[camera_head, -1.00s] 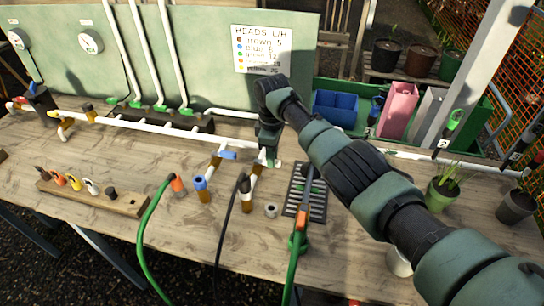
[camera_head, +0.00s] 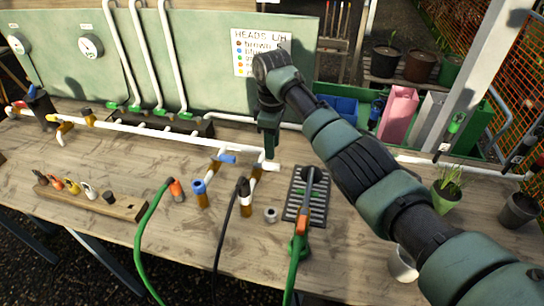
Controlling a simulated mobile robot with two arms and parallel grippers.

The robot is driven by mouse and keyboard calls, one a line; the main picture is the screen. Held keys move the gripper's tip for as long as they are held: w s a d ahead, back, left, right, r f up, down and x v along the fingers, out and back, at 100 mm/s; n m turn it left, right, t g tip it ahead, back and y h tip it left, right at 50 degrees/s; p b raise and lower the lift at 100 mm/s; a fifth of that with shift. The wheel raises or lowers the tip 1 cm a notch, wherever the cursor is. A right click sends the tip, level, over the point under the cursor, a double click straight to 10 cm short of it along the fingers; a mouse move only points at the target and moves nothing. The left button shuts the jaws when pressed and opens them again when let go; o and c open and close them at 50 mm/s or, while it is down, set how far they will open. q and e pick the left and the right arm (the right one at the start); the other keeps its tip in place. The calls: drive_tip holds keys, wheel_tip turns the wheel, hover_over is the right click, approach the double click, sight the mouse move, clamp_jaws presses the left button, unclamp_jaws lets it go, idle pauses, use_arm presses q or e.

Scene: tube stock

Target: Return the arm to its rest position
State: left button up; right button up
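My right arm comes in from the right edge and reaches over the wooden bench (camera_head: 115,228). Its gripper (camera_head: 270,155) points down in front of the green back panel, near the right end of the white pipe (camera_head: 225,139). I cannot tell whether its fingers are open or shut, and no held object is visible. My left gripper is not in view.
Below the gripper, capped tube pieces (camera_head: 200,192) stand on the bench beside a dark drain grate (camera_head: 317,205) with a hose nozzle. A wooden block (camera_head: 125,206) holds several small heads at left. Pots and a pink container (camera_head: 398,112) are at right.

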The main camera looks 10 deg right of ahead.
drive_tip(key=shift+r, duration=0.55)
